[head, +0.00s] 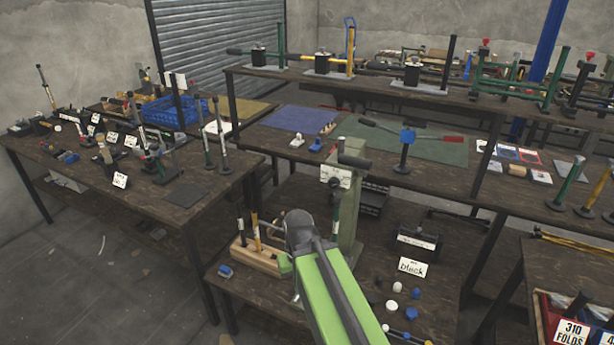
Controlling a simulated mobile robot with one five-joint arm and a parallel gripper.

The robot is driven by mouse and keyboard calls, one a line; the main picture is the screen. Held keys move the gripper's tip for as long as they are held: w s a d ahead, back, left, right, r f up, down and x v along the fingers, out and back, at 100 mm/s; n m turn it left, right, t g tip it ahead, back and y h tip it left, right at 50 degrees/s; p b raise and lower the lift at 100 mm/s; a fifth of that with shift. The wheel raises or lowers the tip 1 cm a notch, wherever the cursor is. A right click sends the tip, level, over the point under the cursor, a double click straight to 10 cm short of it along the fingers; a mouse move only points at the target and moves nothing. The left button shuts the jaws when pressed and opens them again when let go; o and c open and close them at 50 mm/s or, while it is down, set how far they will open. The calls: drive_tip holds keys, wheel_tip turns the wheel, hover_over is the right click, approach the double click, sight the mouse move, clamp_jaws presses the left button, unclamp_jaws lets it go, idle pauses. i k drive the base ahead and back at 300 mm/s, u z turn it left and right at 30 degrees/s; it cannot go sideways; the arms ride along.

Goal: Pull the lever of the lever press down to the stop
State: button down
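A pale green upright press (346,215) stands on the near workbench, just beyond the end of my arm. It has a dark round bar across its head and a white card on its front. I cannot tell for sure which part is its lever or whether this is the lever press of the task. My green arm reaches up from the bottom of the head view, and its dark end joint overlaps the lower left of the press. My gripper's fingers do not show. Whether anything touches the press cannot be told.
A wooden block with upright handles (262,262) stands left of my arm. A card reading "black" (412,267) and several small knobs lie to the right. A crowded bench (190,205) is at left. A raised shelf (380,88) runs behind. Floor is clear at lower left.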

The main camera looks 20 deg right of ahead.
sight(363, 166)
drive_tip(key=u, duration=1.4)
drive_tip(key=k, duration=0.85)
drive_tip(key=z, duration=0.4)
drive_tip(key=i, duration=0.5)
drive_tip(key=u, duration=0.1)
